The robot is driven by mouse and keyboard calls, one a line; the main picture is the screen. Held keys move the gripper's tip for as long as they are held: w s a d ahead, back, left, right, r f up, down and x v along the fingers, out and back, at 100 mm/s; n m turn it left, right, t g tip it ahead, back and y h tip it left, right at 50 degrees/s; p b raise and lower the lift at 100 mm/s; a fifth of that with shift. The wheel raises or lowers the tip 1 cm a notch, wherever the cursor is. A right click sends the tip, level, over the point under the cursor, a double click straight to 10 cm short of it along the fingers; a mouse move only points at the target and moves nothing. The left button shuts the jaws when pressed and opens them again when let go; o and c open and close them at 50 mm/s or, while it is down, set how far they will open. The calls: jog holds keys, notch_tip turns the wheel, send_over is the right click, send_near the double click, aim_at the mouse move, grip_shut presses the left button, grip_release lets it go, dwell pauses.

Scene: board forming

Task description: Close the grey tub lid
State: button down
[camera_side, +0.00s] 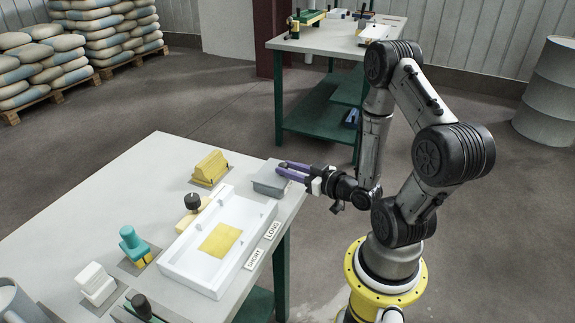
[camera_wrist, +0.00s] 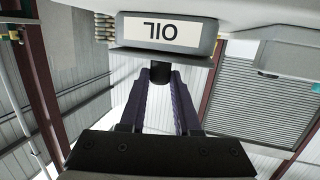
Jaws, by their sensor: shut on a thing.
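The grey tub (camera_side: 268,186) stands at the far right corner of the pale worktable, with a flat grey lid at its top. In the wrist view the tub (camera_wrist: 205,38) appears upside down, with an OIL label. My gripper (camera_side: 280,169) reaches in level from the right at the tub's top. In the wrist view its purple fingers (camera_wrist: 161,75) are shut on a dark round knob (camera_wrist: 160,72) by the lid's edge. I cannot tell whether the lid is fully down; the fingers hide part of the tub.
A white tray (camera_side: 188,262) with a yellow sheet (camera_side: 221,239) lies in front of the tub. A yellow block (camera_side: 209,168) stands left of it. A teal-handled tool (camera_side: 133,244) and a white stamp-like tool (camera_side: 96,284) stand nearer. The table's back left is clear.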

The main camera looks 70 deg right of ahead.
jog(key=shift+f, duration=0.2)
jog(key=c, duration=0.6)
grip_release()
jog(key=shift+s, duration=0.1)
jog(key=shift+s+r, duration=0.1)
jog(key=shift+s, duration=0.45)
jog(key=shift+v, duration=0.9)
jog(key=shift+a+r, duration=0.15)
jog(key=shift+r, duration=3.35)
